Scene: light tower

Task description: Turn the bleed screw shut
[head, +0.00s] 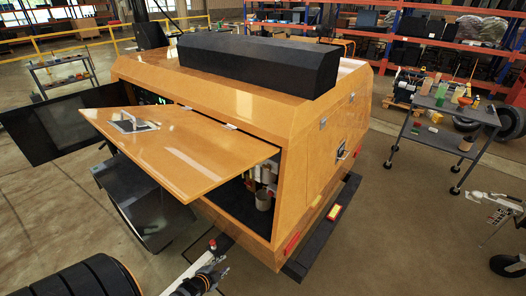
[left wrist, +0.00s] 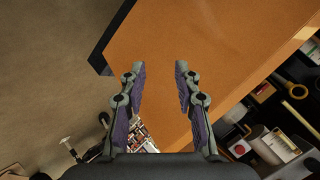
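The orange light tower housing (head: 315,140) stands in the middle of the head view, its side door (head: 190,155) swung up. Under the door, an open compartment holds a pale cup-like part (head: 264,200) and other fittings. I cannot make out the bleed screw in either view. My left gripper (head: 217,262) is low in front of the compartment. In the left wrist view, its fingers (left wrist: 160,80) are apart and empty, over an orange panel (left wrist: 215,45). A white cylinder (left wrist: 275,147) shows inside the compartment at the right.
The raised door overhangs the compartment. A grey cart (head: 450,110) with small items stands at the right. Floor between housing and cart is clear.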

